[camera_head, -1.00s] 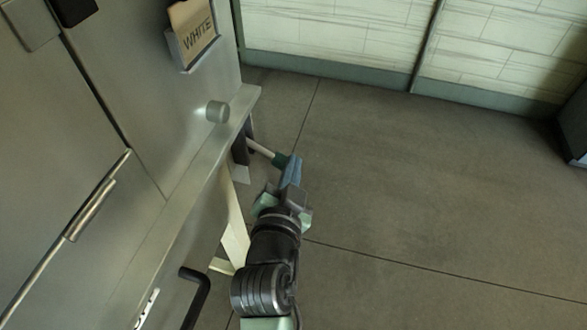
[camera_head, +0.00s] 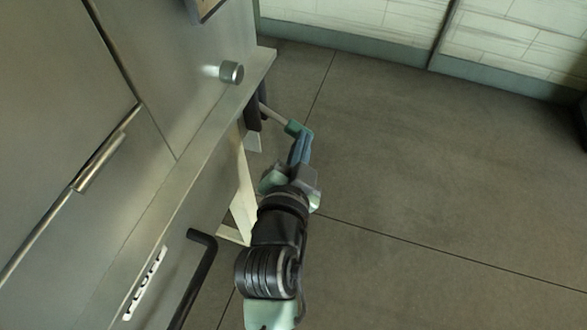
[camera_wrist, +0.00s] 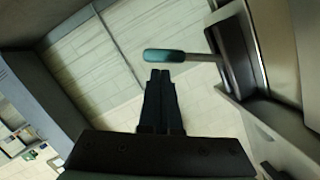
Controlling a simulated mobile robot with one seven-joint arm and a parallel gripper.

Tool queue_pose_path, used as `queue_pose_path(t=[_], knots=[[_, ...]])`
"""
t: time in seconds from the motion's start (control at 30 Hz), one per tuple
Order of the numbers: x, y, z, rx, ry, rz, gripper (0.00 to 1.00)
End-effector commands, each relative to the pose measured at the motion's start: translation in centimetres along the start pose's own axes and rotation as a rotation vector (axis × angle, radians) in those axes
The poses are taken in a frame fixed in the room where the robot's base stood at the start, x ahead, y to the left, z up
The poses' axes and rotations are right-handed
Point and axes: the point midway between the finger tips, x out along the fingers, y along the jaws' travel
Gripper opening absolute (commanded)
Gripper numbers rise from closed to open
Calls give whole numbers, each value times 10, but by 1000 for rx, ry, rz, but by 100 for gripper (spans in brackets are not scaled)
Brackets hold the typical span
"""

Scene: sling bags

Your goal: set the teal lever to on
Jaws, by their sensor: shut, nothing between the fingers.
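The teal lever (camera_head: 297,128) sticks out from the right side of the metal cabinet on a thin grey rod. In the wrist view its teal grip (camera_wrist: 165,56) lies nearly level, with the rod running right to a dark plate (camera_wrist: 236,54). My gripper (camera_head: 303,138) is shut and empty, its fingertips right at the grip's end. In the wrist view the fingertips (camera_wrist: 159,73) sit just below the grip in the picture. I cannot tell whether they touch it. No on or off marking is readable.
The metal cabinet (camera_head: 190,110) fills the left, with a round knob (camera_head: 231,72) and a black bar handle (camera_head: 196,275) near my arm. A pale frame (camera_head: 243,195) stands beside my gripper. The floor (camera_head: 430,170) to the right is clear.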

Motion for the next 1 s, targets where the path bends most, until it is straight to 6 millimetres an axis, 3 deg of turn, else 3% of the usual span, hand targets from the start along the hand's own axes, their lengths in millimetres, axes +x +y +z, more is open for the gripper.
queue_pose_path(t=[0.3,0.5,0.7,1.0], knots=[[-64,1,1,1,-3,2,0],[-94,1,1,0,-2,2,0],[-108,0,0,0,0,1,0],[-110,0,0,0,0,1,0]])
